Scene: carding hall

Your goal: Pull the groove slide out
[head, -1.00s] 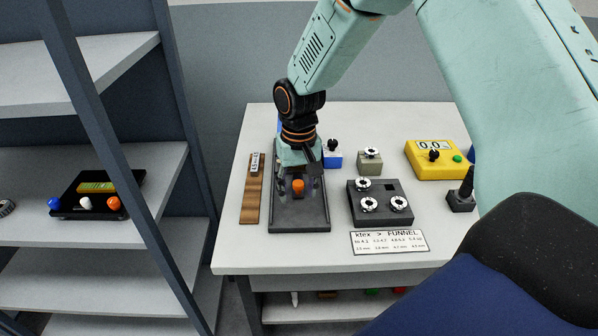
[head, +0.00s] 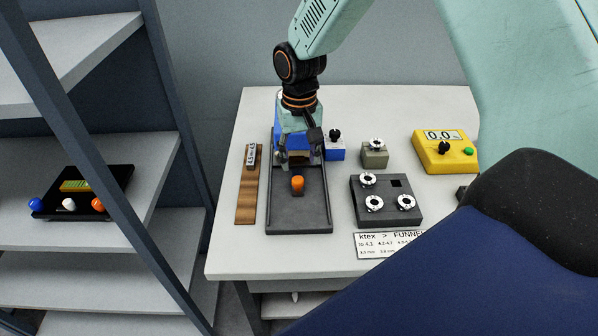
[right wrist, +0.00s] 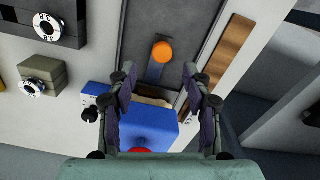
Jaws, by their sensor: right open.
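An orange knob (head: 297,184) stands on a dark grey tray-like base (head: 300,218) on the table. In the right wrist view the knob (right wrist: 163,53) sits at the end of a narrow grey strip (right wrist: 154,74), likely the groove slide, which runs to a blue block (right wrist: 140,128). My right gripper (head: 300,160) is open and empty. It hangs over the back part of the base, behind the knob. In the right wrist view its fingers (right wrist: 162,105) are apart, with the blue block seen between them and the knob beyond the tips. My left gripper is not in view.
A wooden strip (head: 245,207) lies left of the base. A dark block with white dials (head: 386,216) stands to the right. Behind are a small blue box (head: 333,153), an olive box (head: 375,159) and a yellow meter (head: 455,160). A shelf rack (head: 170,240) stands left.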

